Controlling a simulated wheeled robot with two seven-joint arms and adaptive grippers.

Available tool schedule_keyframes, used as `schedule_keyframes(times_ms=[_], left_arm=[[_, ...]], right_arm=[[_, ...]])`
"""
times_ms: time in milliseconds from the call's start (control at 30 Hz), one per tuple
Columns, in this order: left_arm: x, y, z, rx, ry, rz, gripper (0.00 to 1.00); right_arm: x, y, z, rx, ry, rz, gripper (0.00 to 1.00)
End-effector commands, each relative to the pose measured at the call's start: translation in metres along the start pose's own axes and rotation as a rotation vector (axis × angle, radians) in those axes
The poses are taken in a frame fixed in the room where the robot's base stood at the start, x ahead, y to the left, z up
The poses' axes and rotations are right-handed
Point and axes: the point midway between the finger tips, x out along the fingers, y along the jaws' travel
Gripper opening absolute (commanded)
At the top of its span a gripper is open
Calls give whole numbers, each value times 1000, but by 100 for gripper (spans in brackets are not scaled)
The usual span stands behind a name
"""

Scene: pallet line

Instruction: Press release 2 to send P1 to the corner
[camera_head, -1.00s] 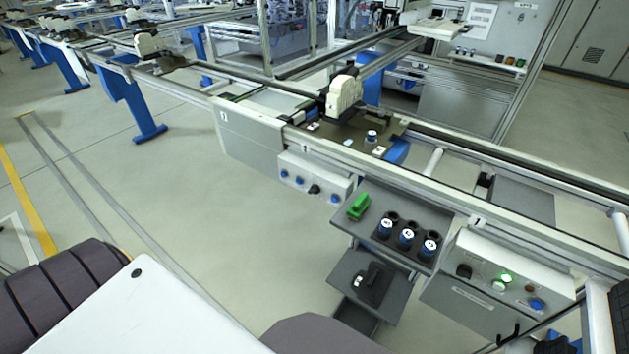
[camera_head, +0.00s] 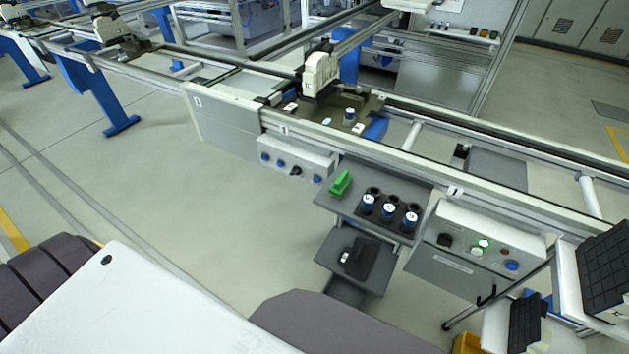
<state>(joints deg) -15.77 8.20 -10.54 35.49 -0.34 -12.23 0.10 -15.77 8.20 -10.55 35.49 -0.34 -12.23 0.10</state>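A white control box (camera_head: 478,242) hangs under the rail at the right, near a small number plate (camera_head: 453,191) that I cannot read clearly. Which one is release 2 is too small to read. A dark pallet plate (camera_head: 372,103) sits on the line under a cream-coloured head, with a blue-and-white cylinder (camera_head: 349,115) on it. No pallet label is legible.
A second white box (camera_head: 297,160) with several blue knobs hangs farther left. Between the boxes, a grey shelf (camera_head: 337,205) holds a green part (camera_head: 341,183) and blue-capped cylinders. Black ridged blocks (camera_head: 607,270) stand at the right edge.

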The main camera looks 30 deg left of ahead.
Motion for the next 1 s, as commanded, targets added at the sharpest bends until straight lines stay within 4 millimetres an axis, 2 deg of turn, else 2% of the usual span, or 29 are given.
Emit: schedule_keyframes(times_ms=[300,567,1000], left_arm=[[0,0,0,0,-1,0,33],[0,0,1,0,-1,0,0],[0,0,1,0,-2,0,0]], right_arm=[[0,0,0,0,-1,0,0],[0,0,1,0,-1,0,0],[0,0,1,0,-1,0,0]])
